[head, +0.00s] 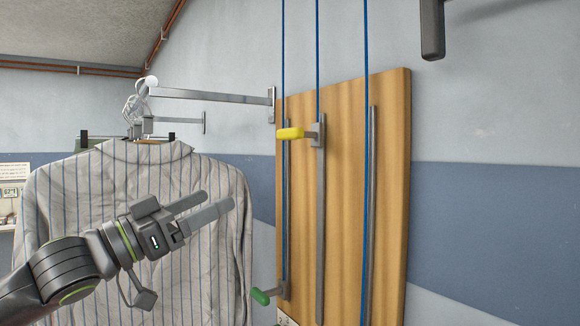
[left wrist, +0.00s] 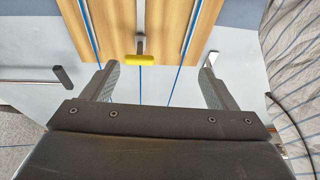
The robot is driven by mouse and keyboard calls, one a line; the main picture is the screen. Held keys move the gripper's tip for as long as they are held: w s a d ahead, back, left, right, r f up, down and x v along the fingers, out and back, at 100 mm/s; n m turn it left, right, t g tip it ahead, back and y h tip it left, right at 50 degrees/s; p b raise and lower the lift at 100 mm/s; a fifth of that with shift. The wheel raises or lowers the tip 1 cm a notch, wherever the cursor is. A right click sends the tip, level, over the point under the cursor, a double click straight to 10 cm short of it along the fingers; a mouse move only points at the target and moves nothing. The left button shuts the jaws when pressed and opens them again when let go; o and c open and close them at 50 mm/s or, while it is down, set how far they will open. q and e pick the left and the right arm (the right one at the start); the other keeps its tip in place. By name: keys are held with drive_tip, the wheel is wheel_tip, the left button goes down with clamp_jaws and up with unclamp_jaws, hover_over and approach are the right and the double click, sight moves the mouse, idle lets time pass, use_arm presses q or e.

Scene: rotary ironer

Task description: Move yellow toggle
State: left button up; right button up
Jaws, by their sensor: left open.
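The yellow toggle (head: 291,133) sticks out from a metal bracket on the middle slotted rail of the wooden board (head: 345,190), in its upper part. It also shows in the left wrist view (left wrist: 143,60), just beyond the fingertips and between them, nearer the left finger. My left gripper (head: 218,201) is open and empty, in front of the striped shirt, left of and below the toggle. It appears apart from the toggle. In the left wrist view its two fingers (left wrist: 160,78) are spread wide. My right gripper is in neither view.
A green toggle (head: 262,296) sits low on the board's left rail. Blue cords run vertically along the board. A striped shirt (head: 120,200) hangs on a stand at left, behind my arm. A dark bar end (head: 431,30) juts out at upper right.

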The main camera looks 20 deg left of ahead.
use_arm(q)
wheel_tip(320, 180, up, 4)
drive_tip(key=s+d+m+h, duration=0.1)
drive_tip(key=s+h, duration=0.1)
drive_tip(key=s, duration=0.1)
drive_tip(key=p, duration=0.6)
approach(285, 134)
drive_tip(key=p+x, duration=0.4)
drive_tip(key=x, duration=0.6)
drive_tip(key=shift+p, duration=0.3)
drive_tip(key=shift+w+d+r+g, duration=0.1)
drive_tip(key=shift+w+d+g, duration=0.2)
drive_tip(key=shift+w, duration=0.1)
